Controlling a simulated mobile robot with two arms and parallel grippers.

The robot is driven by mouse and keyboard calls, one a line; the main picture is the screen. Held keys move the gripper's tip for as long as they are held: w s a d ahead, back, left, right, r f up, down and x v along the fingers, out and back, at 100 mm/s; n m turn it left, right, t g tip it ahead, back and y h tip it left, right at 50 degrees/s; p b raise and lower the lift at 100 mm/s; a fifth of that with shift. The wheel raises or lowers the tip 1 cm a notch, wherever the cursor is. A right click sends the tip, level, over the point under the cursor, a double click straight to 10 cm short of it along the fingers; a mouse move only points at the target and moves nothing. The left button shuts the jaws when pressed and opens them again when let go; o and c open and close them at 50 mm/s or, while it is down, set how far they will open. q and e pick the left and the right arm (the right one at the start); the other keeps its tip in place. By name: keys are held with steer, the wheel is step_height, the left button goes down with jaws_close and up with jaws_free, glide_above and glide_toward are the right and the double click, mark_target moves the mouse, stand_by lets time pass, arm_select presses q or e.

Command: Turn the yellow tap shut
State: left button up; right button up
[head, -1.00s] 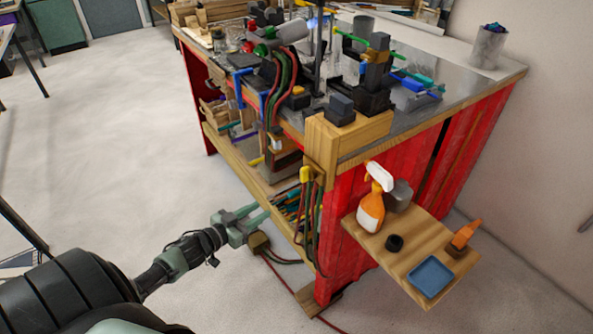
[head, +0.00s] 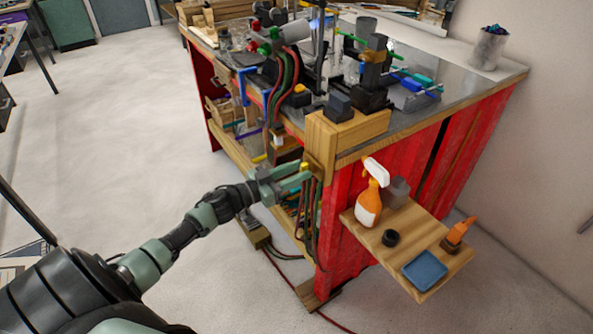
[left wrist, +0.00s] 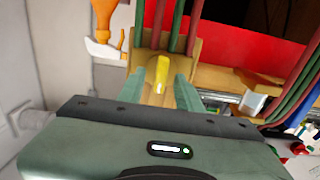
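The yellow tap (head: 305,166) is on the wooden post at the bench's near corner, where red and green hoses run. In the left wrist view the tap (left wrist: 161,74) is a small yellow handle on a wooden block. My left gripper (head: 302,172) is at the tap in the head view, its fingers partly covering it. In the left wrist view the gripper's (left wrist: 160,84) two green fingers are apart, one on each side of the yellow handle. I cannot tell whether either finger touches it. My right gripper is in neither view.
Hoses (head: 313,220) hang below the tap. The floor at left (head: 125,130) is clear.

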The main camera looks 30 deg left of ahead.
arm_select(q)
jaws_close()
steer(key=shift+m, duration=0.3)
steer(key=m, duration=0.2)
steer(key=shift+f+m+b, duration=0.1)
steer(key=shift+m+b, duration=0.2)
steer(key=shift+b, duration=0.05)
steer(key=m+b, duration=0.1)
steer(key=m, duration=0.2)
steer(key=shift+s+d+f, duration=0.1)
steer(key=shift+d+f+m+b, duration=0.1)
steer(key=shift+m+b, duration=1.15)
steer(key=shift+m, duration=1.65)
steer(key=shift+f+m+b, duration=0.1)
steer(key=shift+m+b, duration=1.15)
steer(key=shift+m, duration=1.95)
